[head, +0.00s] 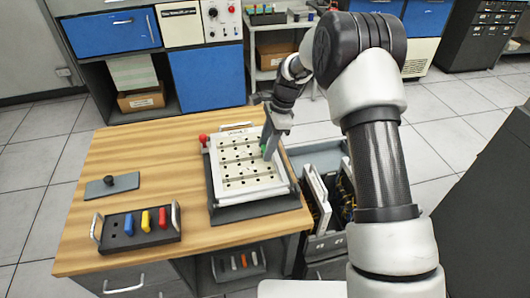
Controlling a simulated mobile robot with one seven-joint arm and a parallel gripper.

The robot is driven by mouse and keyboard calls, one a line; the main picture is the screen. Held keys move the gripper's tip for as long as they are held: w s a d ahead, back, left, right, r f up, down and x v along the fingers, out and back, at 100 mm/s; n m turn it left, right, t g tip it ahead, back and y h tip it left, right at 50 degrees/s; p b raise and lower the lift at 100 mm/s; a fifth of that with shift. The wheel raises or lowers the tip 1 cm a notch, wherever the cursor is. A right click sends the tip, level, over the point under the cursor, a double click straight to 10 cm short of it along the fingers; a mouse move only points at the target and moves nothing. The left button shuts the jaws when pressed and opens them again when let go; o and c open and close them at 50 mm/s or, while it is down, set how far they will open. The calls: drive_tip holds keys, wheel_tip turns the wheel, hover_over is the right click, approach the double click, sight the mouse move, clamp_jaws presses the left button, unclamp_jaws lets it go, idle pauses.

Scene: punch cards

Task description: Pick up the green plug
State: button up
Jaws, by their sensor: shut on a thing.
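The green plug (264,149) shows as a small patch of green at the fingers of my gripper (268,152), over the right part of the white board. My gripper points down and is shut on the plug, whose body is mostly hidden by the fingers. The white board (235,186) has rows of dark holes and lies in a dark frame on the wooden table. I cannot tell whether the plug's lower end sits in a hole or is clear of the board.
A dark tray (118,240) at the table's (160,155) front left holds blue, yellow and red plugs. A grey plate with a black knob (109,181) lies behind it. A red knob (203,139) stands at the board's left corner. An open drawer with card racks (318,200) is right of the table.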

wheel_tip(320, 180, up, 15)
drive_tip(key=p, duration=0.5)
idle(0.8)
